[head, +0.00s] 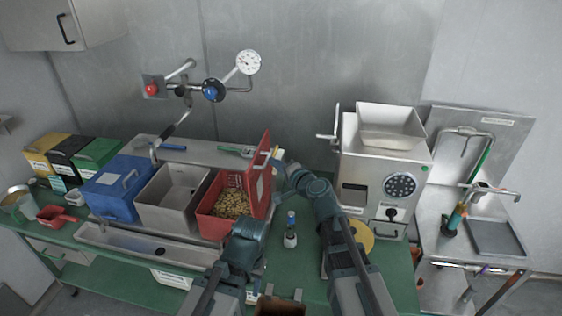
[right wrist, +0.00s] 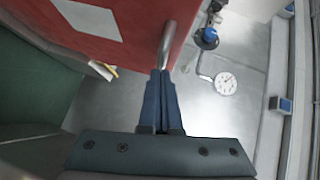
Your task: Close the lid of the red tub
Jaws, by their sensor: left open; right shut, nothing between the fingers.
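The red tub (head: 207,222) stands on the bench at the right end of a row of bins, filled with tan beans or nuts. Its red lid (head: 263,178) stands raised and nearly upright at the tub's right side. The lid with a pale label also shows in the right wrist view (right wrist: 60,45), with a metal handle (right wrist: 168,42). My right gripper (head: 277,166) is shut and empty at the lid's outer side; its fingertips (right wrist: 161,75) are close to the handle, contact unclear. My left gripper (head: 252,228) is open just in front of the tub's right side; its fingers are hard to make out.
A grey open bin (head: 150,212) and a closed blue tub (head: 103,199) stand left of the red tub. A small bottle (head: 290,238) stands on the green bench to the right. The grinder (head: 365,180) stands further right. A wall pipe with gauge (head: 248,62) is behind.

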